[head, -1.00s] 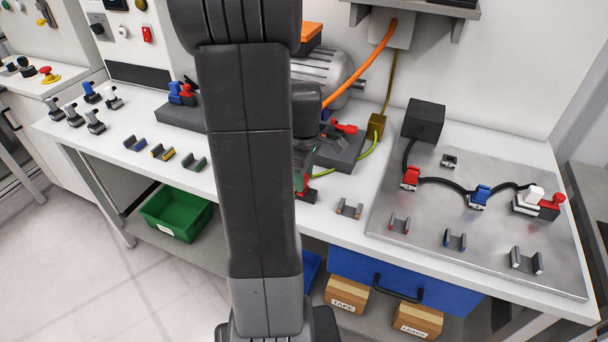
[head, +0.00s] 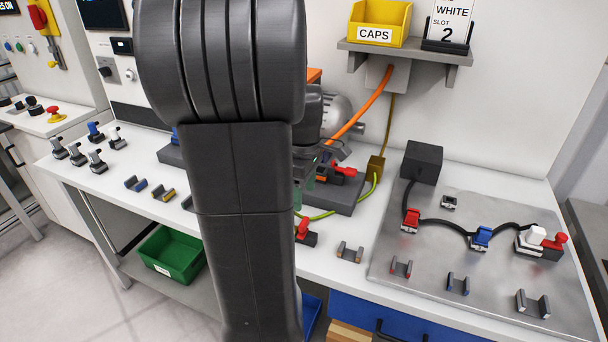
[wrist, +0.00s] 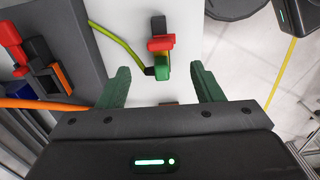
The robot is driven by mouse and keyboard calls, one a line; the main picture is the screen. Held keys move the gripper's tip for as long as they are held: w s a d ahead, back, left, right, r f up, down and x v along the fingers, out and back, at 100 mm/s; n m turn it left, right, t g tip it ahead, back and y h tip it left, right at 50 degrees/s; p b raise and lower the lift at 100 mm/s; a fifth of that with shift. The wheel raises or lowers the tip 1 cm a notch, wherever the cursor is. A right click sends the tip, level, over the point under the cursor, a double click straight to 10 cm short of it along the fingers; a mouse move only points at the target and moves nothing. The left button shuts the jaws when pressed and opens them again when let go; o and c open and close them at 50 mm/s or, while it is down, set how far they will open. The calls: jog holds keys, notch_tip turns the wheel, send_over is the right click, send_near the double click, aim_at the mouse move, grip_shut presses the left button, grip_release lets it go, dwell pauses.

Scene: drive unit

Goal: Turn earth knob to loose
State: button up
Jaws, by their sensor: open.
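The earth connector shows in the wrist view as a green block (wrist: 162,69) at the end of a yellow-green cable (wrist: 122,44). Its red knob (wrist: 161,43) lies crosswise on it. In the head view a red knob (head: 303,228) on a dark base stands just right of my arm, where the yellow-green cable runs. My gripper (wrist: 160,70) is open, with one green finger on each side of the green block. The fingers look apart from it, and nothing is held. In the head view my arm hides most of the gripper.
A grey plate with red levers (wrist: 12,44) and an orange cable (wrist: 45,103) lies left in the wrist view. A metal board (head: 390,285) with linked connectors is at the right of the bench. An empty clip (head: 350,252) sits near the front edge.

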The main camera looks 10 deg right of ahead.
notch_tip(320, 180, up, 5)
jog(key=shift+f, duration=0.1)
dwell(0.4)
notch_tip(320, 180, down, 14)
jog(key=shift+r, duration=0.1)
dwell(0.4)
jog(key=shift+r, duration=0.1)
jog(key=shift+f, duration=0.2)
jog(key=shift+w+m, duration=0.1)
jog(key=shift+m, duration=0.4)
jog(key=m, duration=0.3)
jog(key=shift+r+m, duration=0.1)
jog(key=shift+m, duration=0.3)
jog(key=m, duration=0.4)
jog(key=shift+m, duration=0.4)
notch_tip(320, 180, up, 14)
jog(key=shift+f, duration=0.2)
dwell(0.7)
